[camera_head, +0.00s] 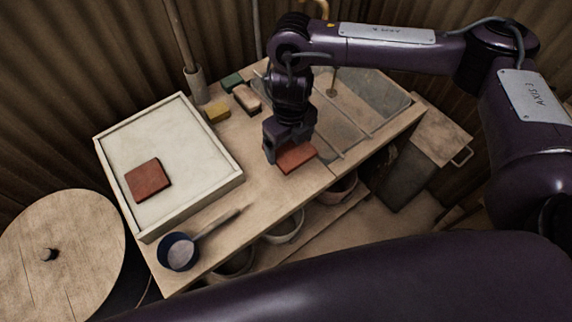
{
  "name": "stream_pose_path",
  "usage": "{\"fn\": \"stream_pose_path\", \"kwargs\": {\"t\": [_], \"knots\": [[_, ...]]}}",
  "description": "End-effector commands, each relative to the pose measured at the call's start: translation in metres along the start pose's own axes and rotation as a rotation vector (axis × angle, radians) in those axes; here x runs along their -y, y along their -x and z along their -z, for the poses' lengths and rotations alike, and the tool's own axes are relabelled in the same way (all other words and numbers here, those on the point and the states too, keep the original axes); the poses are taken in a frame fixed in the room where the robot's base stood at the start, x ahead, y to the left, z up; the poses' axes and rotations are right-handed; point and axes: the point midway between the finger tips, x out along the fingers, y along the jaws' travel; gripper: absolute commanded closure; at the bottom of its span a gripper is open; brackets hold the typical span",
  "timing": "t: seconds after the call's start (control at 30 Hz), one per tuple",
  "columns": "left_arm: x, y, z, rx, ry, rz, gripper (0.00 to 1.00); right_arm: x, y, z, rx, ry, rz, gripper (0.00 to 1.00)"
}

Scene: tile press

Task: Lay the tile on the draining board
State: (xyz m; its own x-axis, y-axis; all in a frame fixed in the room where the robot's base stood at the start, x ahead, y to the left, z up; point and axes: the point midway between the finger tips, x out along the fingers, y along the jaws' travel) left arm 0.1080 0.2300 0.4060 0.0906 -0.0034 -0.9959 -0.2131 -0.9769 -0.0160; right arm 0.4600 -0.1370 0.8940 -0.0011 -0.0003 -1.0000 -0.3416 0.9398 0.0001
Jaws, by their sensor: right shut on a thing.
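My right gripper (290,147) reaches down over the front part of the wooden bench. It is shut on a flat red-brown tile (297,158), whose near part shows below the fingers. I cannot tell whether the tile touches the bench top. A second red-brown tile (148,180) lies flat in the pale, rimmed tray (190,150) at the left of the bench. A grey panel with thin strips (372,98) lies at the right end of the bench, behind and right of the gripper; it may be the draining board. My left gripper is out of view.
Green, yellow and tan blocks (246,98) stand at the back of the bench. A dark blue pan (177,252) sits at its front left corner. Bowls (285,228) stand on the shelf below. A round wooden disc (60,255) is at far left. Bare wood (250,190) lies between tray and gripper.

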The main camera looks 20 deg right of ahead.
Motion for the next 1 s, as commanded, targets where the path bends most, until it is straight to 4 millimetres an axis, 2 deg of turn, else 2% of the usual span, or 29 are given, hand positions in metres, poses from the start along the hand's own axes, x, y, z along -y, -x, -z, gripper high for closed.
{"fn": "stream_pose_path", "kwargs": {"t": [0.03, 0.1, 0.3, 0.47, 0.7, 1.0], "knots": [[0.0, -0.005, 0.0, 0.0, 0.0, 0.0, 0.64, -0.001, -0.019, 0.002, -0.007, -0.002, -0.004, 0.43], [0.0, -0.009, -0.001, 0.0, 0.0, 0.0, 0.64, -0.001, -0.038, 0.002, -0.006, -0.003, -0.004, 0.43], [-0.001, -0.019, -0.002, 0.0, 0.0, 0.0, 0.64, -0.001, -0.075, 0.001, -0.002, -0.002, -0.002, 0.43], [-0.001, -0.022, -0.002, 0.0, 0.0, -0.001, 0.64, 0.0, -0.085, 0.0, 0.0, -0.001, 0.0, 0.43], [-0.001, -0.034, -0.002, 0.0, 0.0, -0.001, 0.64, -0.001, -0.117, 0.0, -0.001, -0.002, -0.002, 0.43], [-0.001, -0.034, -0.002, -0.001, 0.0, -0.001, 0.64, 0.0, -0.119, -0.001, 0.001, -0.001, 0.001, 0.43]]}}
